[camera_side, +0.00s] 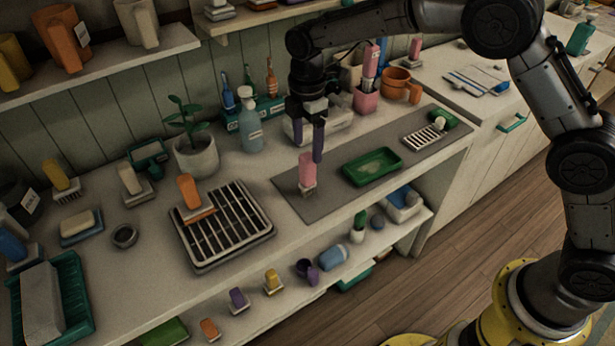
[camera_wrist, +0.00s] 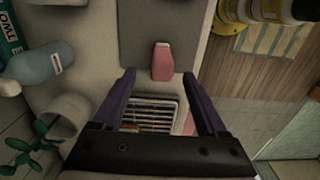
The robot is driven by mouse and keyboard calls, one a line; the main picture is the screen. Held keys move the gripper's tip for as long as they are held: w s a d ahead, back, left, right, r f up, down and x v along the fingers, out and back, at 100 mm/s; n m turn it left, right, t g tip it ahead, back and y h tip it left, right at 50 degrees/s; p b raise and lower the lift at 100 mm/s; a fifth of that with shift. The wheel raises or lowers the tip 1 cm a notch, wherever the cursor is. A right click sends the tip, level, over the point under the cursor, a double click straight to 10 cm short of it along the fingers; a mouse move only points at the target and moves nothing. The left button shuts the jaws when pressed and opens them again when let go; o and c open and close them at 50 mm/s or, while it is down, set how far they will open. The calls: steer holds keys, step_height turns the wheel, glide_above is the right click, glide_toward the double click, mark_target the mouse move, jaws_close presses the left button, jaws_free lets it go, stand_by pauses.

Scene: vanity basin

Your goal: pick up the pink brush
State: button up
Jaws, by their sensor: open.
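The pink brush (camera_side: 307,168) stands upright on the grey mat on the counter, its pink handle above a pale base. In the wrist view, its pink handle (camera_wrist: 162,63) shows just beyond the gap between the fingertips. My gripper (camera_side: 308,150) points down with its purple fingers apart, close to the top of the brush. The fingers also show in the wrist view (camera_wrist: 159,75), with nothing held between them. Whether a finger touches the brush cannot be told. Another pink handle (camera_side: 371,62) stands in a pink cup (camera_side: 366,100) further back.
The grey mat (camera_side: 335,198) also carries a green tray (camera_side: 371,167) and a white rack (camera_side: 425,137). A slatted rack (camera_side: 222,232) with an orange-handled brush (camera_side: 188,190) lies to the left. A blue bottle (camera_side: 249,130) and potted plant (camera_side: 196,155) stand behind.

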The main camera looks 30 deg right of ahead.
mark_target(307, 170)
steer(key=f, duration=0.8)
steer(key=shift+s+a, duration=0.1)
steer(key=shift+s, duration=0.1)
steer(key=shift+c, duration=0.3)
jaws_close()
